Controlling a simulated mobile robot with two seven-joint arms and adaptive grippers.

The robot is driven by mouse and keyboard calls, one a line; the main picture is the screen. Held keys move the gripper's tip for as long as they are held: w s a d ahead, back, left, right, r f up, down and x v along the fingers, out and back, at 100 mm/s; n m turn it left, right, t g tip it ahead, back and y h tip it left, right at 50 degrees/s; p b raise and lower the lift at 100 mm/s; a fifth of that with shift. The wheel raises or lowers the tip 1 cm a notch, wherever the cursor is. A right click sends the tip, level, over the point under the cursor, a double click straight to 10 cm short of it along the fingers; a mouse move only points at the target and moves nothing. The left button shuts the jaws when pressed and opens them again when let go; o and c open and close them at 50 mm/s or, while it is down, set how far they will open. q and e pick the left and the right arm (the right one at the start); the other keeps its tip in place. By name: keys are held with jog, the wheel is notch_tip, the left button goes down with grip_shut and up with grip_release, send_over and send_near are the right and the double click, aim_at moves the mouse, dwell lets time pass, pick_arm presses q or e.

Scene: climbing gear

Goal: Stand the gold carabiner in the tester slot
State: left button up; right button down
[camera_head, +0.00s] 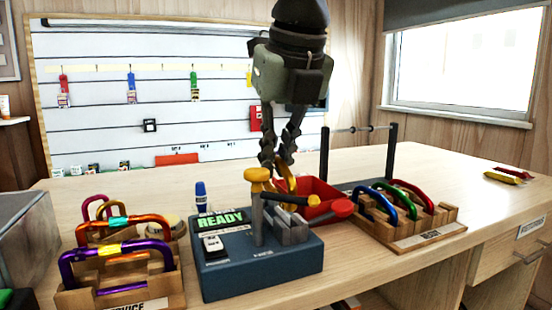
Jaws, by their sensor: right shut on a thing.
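My right gripper (279,160) reaches down from the top middle and is shut on the gold carabiner (284,184). The carabiner is just behind and above the metal slot (287,226) on the blue-grey tester (262,270), partly hidden by the tester's black bar. I cannot tell whether it touches the slot. The tester has a green READY display (221,219) and a post with a yellow knob. My left gripper does not show.
A wooden rack (170,285) with purple and orange carabiners stands at the left. Another rack (415,235) holds blue, green and red carabiners at the right. A red bin (318,187) is behind the tester. The table's right side is mostly clear.

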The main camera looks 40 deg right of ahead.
aim_at(274, 191)
jog(key=shift+f, duration=0.2)
jog(key=shift+f+b, duration=1.2)
jog(key=shift+b, duration=0.05)
jog(key=shift+f+b, duration=0.55)
jog(key=shift+b, duration=0.1)
jog(key=c, duration=1.6)
grip_release()
jog(key=shift+o, duration=0.2)
jog(key=v, duration=1.2)
